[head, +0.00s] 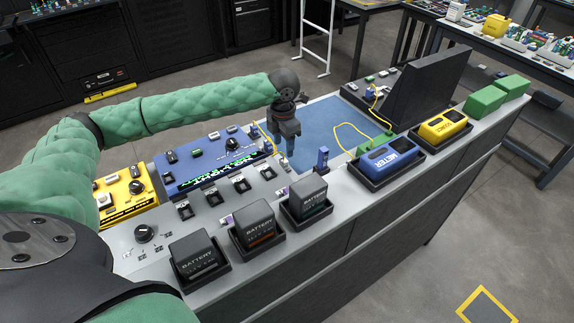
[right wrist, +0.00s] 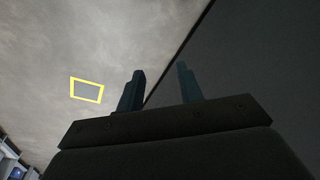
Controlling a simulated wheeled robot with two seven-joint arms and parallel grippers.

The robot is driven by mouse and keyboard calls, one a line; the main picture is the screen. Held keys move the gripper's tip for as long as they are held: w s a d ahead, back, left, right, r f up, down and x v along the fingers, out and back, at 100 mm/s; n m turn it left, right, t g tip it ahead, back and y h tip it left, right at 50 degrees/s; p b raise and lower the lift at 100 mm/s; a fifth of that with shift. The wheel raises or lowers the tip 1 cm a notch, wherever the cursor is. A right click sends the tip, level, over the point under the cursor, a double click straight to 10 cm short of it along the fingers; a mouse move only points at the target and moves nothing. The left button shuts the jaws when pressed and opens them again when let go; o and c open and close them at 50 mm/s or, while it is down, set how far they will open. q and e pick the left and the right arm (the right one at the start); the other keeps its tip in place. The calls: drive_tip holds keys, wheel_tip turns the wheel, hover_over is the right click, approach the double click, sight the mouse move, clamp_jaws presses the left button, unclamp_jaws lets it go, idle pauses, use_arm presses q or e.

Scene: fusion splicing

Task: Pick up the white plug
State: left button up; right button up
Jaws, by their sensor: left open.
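My left gripper (head: 284,146) points down over the near left edge of the blue mat (head: 312,118) in the head view. It is open, and I see nothing held in it. I cannot clearly pick out a white plug; the area around and behind the left fingers is small and partly hidden. A yellow cable (head: 347,130) lies looped on the mat, right of this gripper. My right gripper (right wrist: 158,88) shows only in the right wrist view. Its two fingers are apart and empty, over the floor and beside a dark panel.
A small blue upright part (head: 322,158) stands just right of the left gripper. Battery blocks (head: 255,224) sit in trays along the front edge. A blue meter (head: 390,160) and yellow meter (head: 443,126) stand to the right. A blue control box (head: 205,165) is left.

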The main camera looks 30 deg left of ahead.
sight(283, 160)
use_arm(q)
drive_tip(key=shift+f+p, duration=0.35)
drive_tip(key=shift+f, duration=0.95)
wheel_tip(283, 160, down, 5)
drive_tip(key=shift+p, duration=0.95)
drive_tip(key=c, duration=1.1)
use_arm(e)
wheel_tip(283, 160, down, 11)
drive_tip(key=shift+s+d+r, duration=0.15)
drive_tip(key=shift+s+d, duration=0.05)
drive_tip(key=shift+d, duration=0.05)
use_arm(q)
drive_tip(key=shift+o, duration=0.2)
